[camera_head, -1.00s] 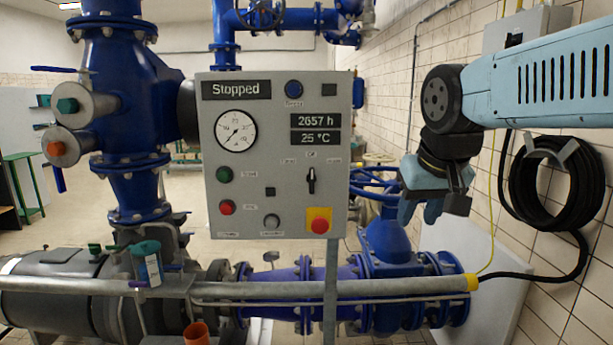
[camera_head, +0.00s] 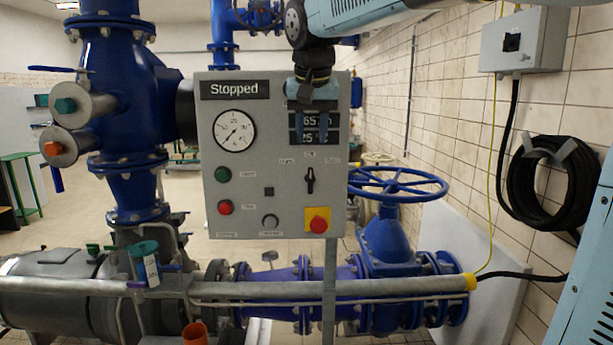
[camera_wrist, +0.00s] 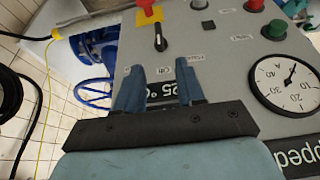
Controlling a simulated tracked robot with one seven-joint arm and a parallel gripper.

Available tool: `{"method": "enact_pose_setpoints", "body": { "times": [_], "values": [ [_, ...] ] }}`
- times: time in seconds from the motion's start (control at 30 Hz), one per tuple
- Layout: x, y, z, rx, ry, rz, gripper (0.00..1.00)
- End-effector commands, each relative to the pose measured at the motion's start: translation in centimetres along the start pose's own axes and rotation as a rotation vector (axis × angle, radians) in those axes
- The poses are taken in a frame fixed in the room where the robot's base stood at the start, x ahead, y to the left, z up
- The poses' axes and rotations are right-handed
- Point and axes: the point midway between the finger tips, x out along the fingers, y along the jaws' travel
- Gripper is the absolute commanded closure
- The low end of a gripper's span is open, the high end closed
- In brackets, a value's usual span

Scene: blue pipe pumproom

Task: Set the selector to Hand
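The selector (camera_head: 310,180) is a small black knob on the right half of the grey control panel (camera_head: 285,215), its handle close to vertical. Small labels sit around it, too small to read in the head view. In the wrist view the selector (camera_wrist: 160,38) stands beyond the fingertips, near the label Off. My gripper (camera_head: 313,145) is in front of the panel over the number displays, pointing down, just above the selector. In the wrist view my gripper's two blue fingers (camera_wrist: 160,80) are apart with nothing between them. No contact with the selector shows.
A red button on a yellow plate (camera_head: 318,221) sits below the selector. The pressure gauge (camera_head: 234,131), a green button (camera_head: 223,174) and a red button (camera_head: 225,207) are on the left. A blue handwheel (camera_head: 398,184) stands at the right. The display reads Stopped.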

Motion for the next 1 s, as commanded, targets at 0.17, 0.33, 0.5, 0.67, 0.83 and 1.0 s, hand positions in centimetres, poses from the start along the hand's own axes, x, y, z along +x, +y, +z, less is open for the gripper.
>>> {"method": "enact_pose_setpoints", "body": {
  "times": [0.17, 0.33, 0.5, 0.67, 0.83, 1.0],
  "values": [
    [3.2, 0.1, 0.0, 0.000, -0.004, 0.002, 0.62],
    [6.2, 0.1, 0.1, 0.000, -0.004, 0.002, 0.62],
    [9.0, 0.1, 0.1, 0.000, -0.003, 0.002, 0.62],
    [10.9, 0.1, 0.0, 0.001, -0.002, 0.001, 0.62],
    [11.8, 0.1, 0.0, 0.001, -0.001, 0.001, 0.62],
    [12.0, 0.2, 0.0, 0.001, 0.000, 0.001, 0.62]
  ]
}}
